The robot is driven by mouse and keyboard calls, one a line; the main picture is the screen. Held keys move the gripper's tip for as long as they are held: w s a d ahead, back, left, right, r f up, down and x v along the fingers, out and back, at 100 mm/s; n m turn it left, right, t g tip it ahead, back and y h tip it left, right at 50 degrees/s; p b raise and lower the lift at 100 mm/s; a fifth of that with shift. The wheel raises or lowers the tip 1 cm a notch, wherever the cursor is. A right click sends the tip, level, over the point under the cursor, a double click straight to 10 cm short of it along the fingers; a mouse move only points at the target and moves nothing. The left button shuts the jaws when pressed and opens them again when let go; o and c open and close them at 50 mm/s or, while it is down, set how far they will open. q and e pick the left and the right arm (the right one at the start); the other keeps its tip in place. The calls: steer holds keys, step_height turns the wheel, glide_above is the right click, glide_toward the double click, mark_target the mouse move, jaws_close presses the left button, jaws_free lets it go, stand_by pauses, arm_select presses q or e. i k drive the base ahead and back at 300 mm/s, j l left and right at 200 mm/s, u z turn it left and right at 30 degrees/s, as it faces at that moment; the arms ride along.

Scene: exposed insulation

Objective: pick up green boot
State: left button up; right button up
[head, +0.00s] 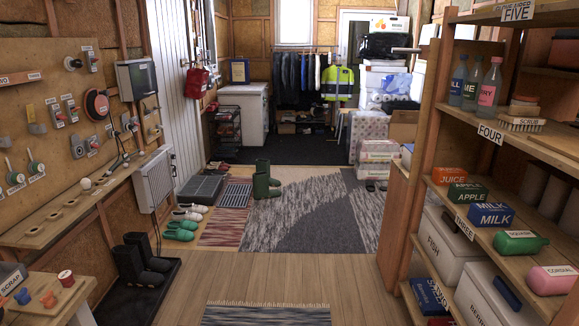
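The two boots overlap in the view, so part of one is hidden. Nothing is touching them that I can see. Neither of my grippers shows in the head view.
Black boots (132,264) stand on a dark mat at the near left. Several pairs of shoes (181,231) and a grey tray (200,189) line the left side. A wooden shelf (530,151) stands at the right. Bare wooden floor (265,277) lies between.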

mark_target(262, 165)
steer(key=i, duration=4.4)
steer(key=i+u, duration=0.15)
steer(key=i, duration=0.35)
steer(key=i+l+u, duration=0.15)
steer(key=i, duration=0.3)
steer(key=i+l+u, duration=0.2)
steer(key=i, duration=0.3)
